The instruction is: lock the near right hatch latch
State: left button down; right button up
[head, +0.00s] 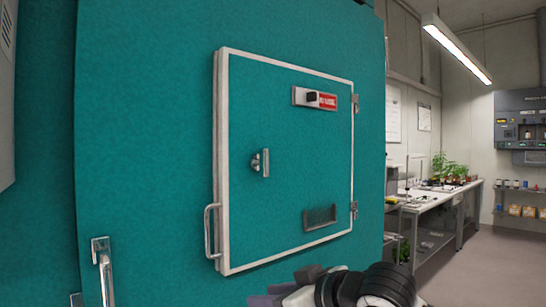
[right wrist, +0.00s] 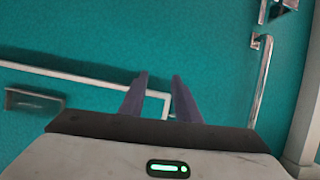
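A white-framed hatch (head: 285,190) is set in the teal chamber wall and looks closed. Near its top right is a latch, a silver plate with a black knob (head: 313,97) and a red label (head: 328,102) to the knob's right. The label is too small to read. A small silver turn handle (head: 260,163) sits at the hatch's left middle. My right gripper (head: 267,300) is at the bottom of the head view, below the hatch and well away from the latch. In the right wrist view its two fingers (right wrist: 160,78) are apart with nothing between them. My left gripper is not visible.
A pull handle (head: 209,232) is on the hatch's left edge, and a small box (head: 320,216) is low on the hatch. A longer door handle (head: 105,275) is at lower left. A bench (head: 434,202) with plants stands to the right, beyond open floor (head: 480,270).

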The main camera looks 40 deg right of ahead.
notch_tip(320, 180, up, 16)
jog(key=s+d+t, duration=0.2)
jog(key=d+t, duration=0.1)
jog(key=m+t, duration=0.1)
jog(key=t, duration=0.1)
send_near(267, 155)
jog(key=w+p, duration=0.1)
jog(key=w, duration=0.2)
jog(key=w+p, duration=0.2)
jog(key=w, duration=0.2)
jog(key=shift+w+a+r+p, duration=0.15)
jog(key=shift+w+a+p, duration=0.05)
jog(key=shift+a+p, duration=0.1)
jog(key=shift+w, duration=0.4)
jog(key=shift+c, duration=0.5)
grip_shut()
